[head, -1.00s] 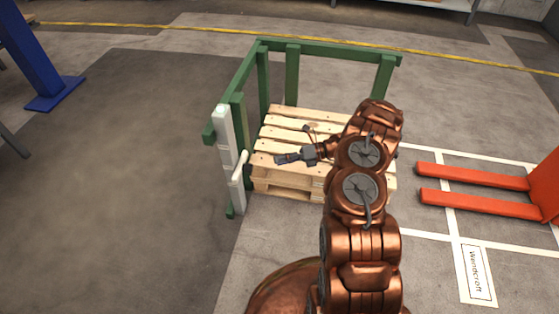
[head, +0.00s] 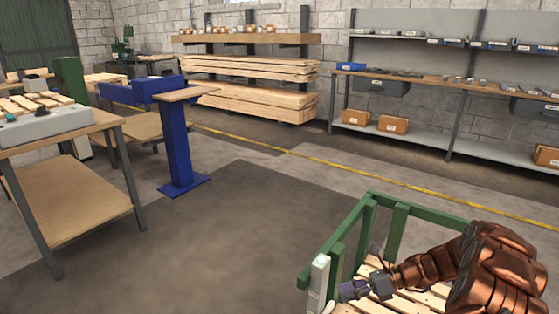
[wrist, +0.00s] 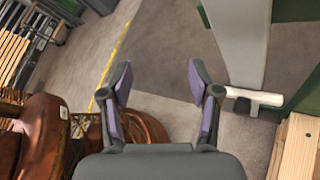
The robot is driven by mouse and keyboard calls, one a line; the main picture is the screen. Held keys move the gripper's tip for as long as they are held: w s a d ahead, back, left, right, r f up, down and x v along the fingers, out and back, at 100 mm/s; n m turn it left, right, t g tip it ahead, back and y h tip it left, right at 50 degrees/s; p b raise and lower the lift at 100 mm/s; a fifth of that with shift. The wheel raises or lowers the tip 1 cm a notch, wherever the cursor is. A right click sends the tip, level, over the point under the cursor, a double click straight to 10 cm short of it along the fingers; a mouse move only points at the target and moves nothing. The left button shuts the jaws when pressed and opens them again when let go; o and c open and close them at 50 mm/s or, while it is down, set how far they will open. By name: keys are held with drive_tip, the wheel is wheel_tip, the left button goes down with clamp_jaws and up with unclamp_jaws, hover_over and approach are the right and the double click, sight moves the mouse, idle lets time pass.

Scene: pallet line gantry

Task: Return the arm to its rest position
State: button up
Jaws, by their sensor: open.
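My copper arm (head: 490,275) reaches in from the lower right of the head view, bent over the pallet gantry. My gripper (head: 345,291) is just right of the pale post (head: 318,282). In the wrist view my gripper (wrist: 157,84) has its two purple-padded fingers spread apart, with nothing between them but floor beyond. A white handle (wrist: 256,97) on the pale post is right of the fingers, and the gap to it is hard to judge.
The green frame (head: 345,240) surrounds the wooden pallet (head: 410,302). A blue stand (head: 178,150) and a workbench (head: 62,200) are on the left. Planks (head: 255,100) and a shelf bench (head: 450,90) line the back wall. The dark floor (head: 220,240) in the middle is clear.

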drive_tip(key=s+a+r+n+g+h+p, duration=0.15)
drive_tip(key=s+a+r+n+p, duration=0.3)
drive_tip(key=r, duration=0.45)
drive_tip(key=s+a+r+n+g+h+p, duration=0.1)
drive_tip(key=s+r+n+h+p, duration=0.3)
drive_tip(key=s+r, duration=0.45)
drive_tip(key=s+a+r+n+g+h+p, duration=0.1)
drive_tip(key=s+a+r+n+g+p, duration=0.3)
drive_tip(key=r, duration=0.6)
drive_tip(key=s+d+r+n+t+h+p, duration=0.2)
drive_tip(key=s+d+r+n+h+p, duration=0.2)
drive_tip(key=s+r+n+p, duration=0.2)
drive_tip(key=s+d+r+n+t+h+p, duration=0.3)
drive_tip(key=s+d+r+n+p, duration=0.2)
drive_tip(key=s+r+p, duration=0.4)
drive_tip(key=s+r+n, duration=0.1)
drive_tip(key=s+r, duration=0.1)
drive_tip(key=s, duration=0.2)
drive_tip(key=shift+s+h, duration=0.25)
drive_tip(key=shift+h, duration=0.1)
drive_tip(key=shift+c, duration=0.4)
